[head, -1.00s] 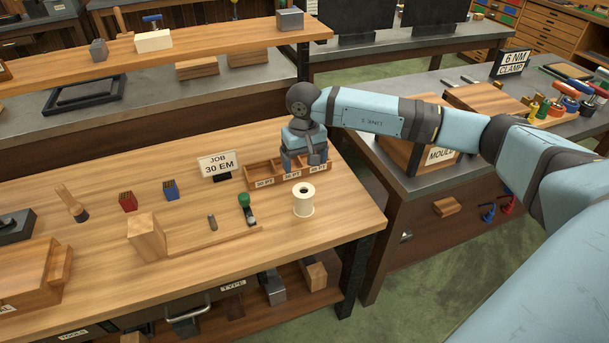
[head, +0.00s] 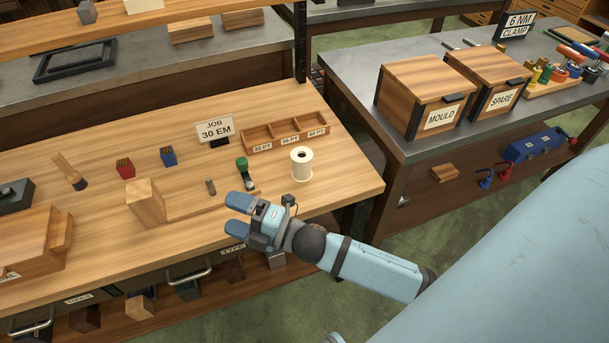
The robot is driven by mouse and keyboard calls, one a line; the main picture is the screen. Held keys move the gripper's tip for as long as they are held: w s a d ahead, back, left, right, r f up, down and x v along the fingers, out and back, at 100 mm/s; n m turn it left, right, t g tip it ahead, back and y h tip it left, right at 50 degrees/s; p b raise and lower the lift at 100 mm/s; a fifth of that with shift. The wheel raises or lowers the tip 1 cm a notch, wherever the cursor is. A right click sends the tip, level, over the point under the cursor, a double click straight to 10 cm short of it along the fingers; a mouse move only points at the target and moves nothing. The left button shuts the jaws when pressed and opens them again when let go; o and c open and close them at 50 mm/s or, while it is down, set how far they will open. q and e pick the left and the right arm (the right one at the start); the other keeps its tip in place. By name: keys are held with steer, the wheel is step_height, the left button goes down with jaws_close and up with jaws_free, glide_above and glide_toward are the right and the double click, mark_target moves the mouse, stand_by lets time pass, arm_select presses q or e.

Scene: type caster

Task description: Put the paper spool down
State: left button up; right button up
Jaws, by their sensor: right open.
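The white paper spool (head: 301,164) stands upright on the wooden bench top, near its right end. My right gripper (head: 234,213) is open and empty, at the front edge of the bench, to the left of the spool and nearer to me. It is apart from the spool. Its two blue fingers point left. My left gripper does not show.
A three-compartment tray (head: 287,136) lies behind the spool, beside the JOB 30 EM sign (head: 215,130). The MOULD box (head: 424,97) is on the right bench.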

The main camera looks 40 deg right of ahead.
steer(key=s+d+f+m+g+h, duration=0.2)
steer(key=s+d+f+m+h, duration=0.1)
steer(key=s+f+m, duration=0.4)
steer(key=s+d+f+m+g+h, duration=0.3)
steer(key=s+f+m, duration=0.4)
steer(key=m, duration=0.7)
step_height(320, 180, down, 2)
steer(key=d+h, duration=0.1)
steer(key=h, duration=0.1)
steer(key=shift+s+f+m+h, duration=0.2)
steer(key=shift+m+h, duration=0.1)
steer(key=shift+h, duration=0.1)
arm_select(q)
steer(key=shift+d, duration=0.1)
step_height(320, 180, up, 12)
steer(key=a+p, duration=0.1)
steer(key=p, duration=1.3)
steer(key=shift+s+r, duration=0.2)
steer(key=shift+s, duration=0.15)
arm_select(e)
step_height(320, 180, up, 12)
steer(key=shift+s+d+r, duration=0.15)
steer(key=shift+s+d, duration=0.1)
steer(key=shift+d, duration=0.15)
